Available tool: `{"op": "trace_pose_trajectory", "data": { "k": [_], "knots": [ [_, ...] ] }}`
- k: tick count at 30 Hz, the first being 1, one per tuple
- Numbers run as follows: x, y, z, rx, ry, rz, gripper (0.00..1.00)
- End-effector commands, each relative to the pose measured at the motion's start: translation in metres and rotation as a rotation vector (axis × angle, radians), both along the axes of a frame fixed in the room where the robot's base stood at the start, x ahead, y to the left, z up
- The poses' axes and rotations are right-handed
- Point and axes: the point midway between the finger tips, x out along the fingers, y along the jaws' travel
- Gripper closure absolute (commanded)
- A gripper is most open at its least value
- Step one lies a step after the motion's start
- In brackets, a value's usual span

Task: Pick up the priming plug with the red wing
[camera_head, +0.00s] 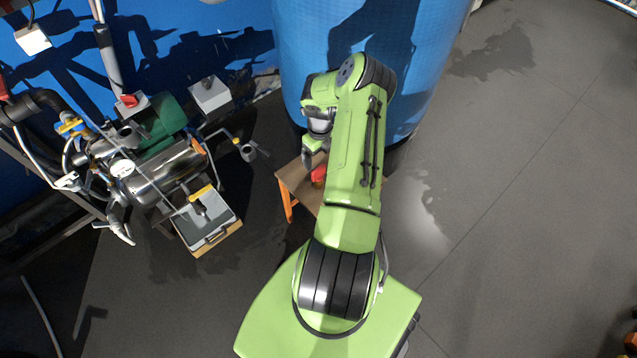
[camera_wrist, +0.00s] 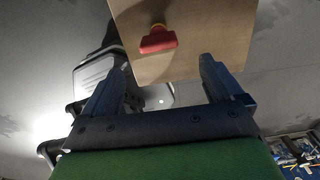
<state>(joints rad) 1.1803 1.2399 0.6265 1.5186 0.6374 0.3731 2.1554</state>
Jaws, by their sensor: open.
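The red-winged priming plug (camera_wrist: 158,39) sits on a small wooden stool top (camera_wrist: 215,40) in the wrist view. In the head view a red part of it (camera_head: 319,174) shows beside my green arm, which hides the rest. The stool (camera_head: 292,181) stands in front of the blue tank, partly hidden by my arm. My gripper (camera_wrist: 163,75) is open and empty in the wrist view. The plug appears beyond its fingertips, roughly between them, and nothing touches it. In the head view my gripper (camera_head: 309,155) is over the stool's far left part.
The large blue tank (camera_head: 420,60) stands close behind the stool. A pump with a steel body (camera_head: 165,178) and pipes stands at the left, with a grey tray (camera_head: 212,232) before it. A small valve (camera_head: 248,152) lies between pump and stool.

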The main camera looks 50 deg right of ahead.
Motion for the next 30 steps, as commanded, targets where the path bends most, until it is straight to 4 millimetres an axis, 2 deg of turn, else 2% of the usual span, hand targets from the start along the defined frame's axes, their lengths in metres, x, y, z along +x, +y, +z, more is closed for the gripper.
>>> {"op": "trace_pose_trajectory", "data": {
  "k": [1,6,13,19,26,30],
  "knots": [
    [0.0,0.001,-0.018,0.002,0.001,-0.001,0.06],
    [0.0,0.001,-0.056,0.001,0.001,0.002,0.06],
    [0.001,0.001,-0.078,0.0,0.0,0.003,0.06],
    [0.002,0.002,-0.116,0.001,0.001,0.003,0.06],
    [0.002,0.001,-0.117,-0.001,0.0,0.005,0.06],
    [0.002,0.001,-0.117,0.0,0.0,0.005,0.28]
  ]
}}
